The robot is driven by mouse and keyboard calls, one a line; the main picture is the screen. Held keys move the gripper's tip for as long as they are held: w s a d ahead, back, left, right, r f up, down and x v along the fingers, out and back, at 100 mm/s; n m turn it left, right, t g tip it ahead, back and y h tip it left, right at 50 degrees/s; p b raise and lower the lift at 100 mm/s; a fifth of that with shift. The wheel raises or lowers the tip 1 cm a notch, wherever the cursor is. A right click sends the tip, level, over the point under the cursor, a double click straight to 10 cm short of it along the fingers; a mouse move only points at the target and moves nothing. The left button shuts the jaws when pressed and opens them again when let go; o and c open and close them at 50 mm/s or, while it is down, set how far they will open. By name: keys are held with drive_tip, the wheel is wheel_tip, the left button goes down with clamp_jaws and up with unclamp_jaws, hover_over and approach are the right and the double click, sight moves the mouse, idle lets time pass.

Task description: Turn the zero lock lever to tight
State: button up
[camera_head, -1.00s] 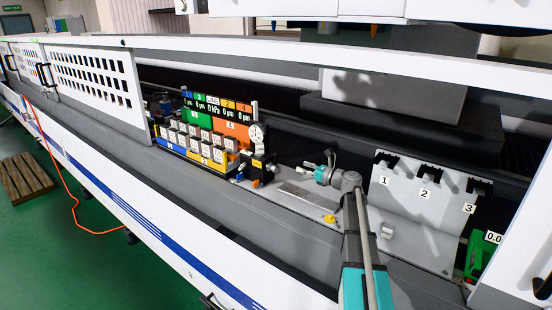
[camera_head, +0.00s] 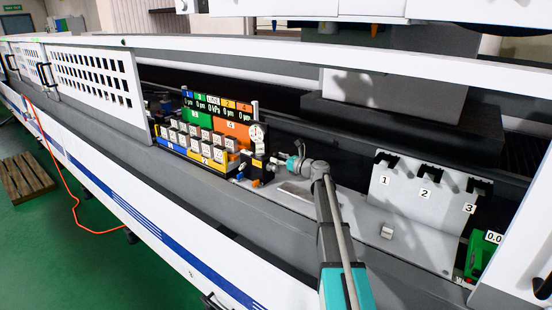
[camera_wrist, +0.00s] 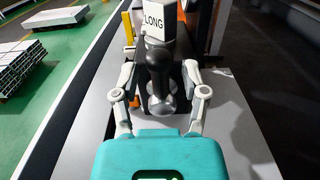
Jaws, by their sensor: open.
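A dial gauge (camera_head: 257,134) stands at the right end of the coloured block of panels. Below it is a dark fixture (camera_head: 258,165) with small orange parts. My gripper (camera_head: 277,163) is open just right of this fixture. In the wrist view, the open fingers of my gripper (camera_wrist: 160,78) stand on either side of a dark rounded part (camera_wrist: 160,60); I cannot tell whether they touch it. A white block marked LONG (camera_wrist: 157,26) sits beyond it. I cannot make out which part is the zero lock lever, nor its setting.
A pale grey plate with hooks numbered 1 to 3 (camera_head: 410,210) stands to the right. A green device reading 0.0 (camera_head: 486,255) is at the far right. A perforated white guard (camera_head: 95,80) is on the left. A small light block (camera_head: 387,231) lies on the bed.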

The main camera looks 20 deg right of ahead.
drive_tip(key=shift+w+a, duration=0.35)
drive_tip(key=shift+w, duration=0.15)
clamp_jaws()
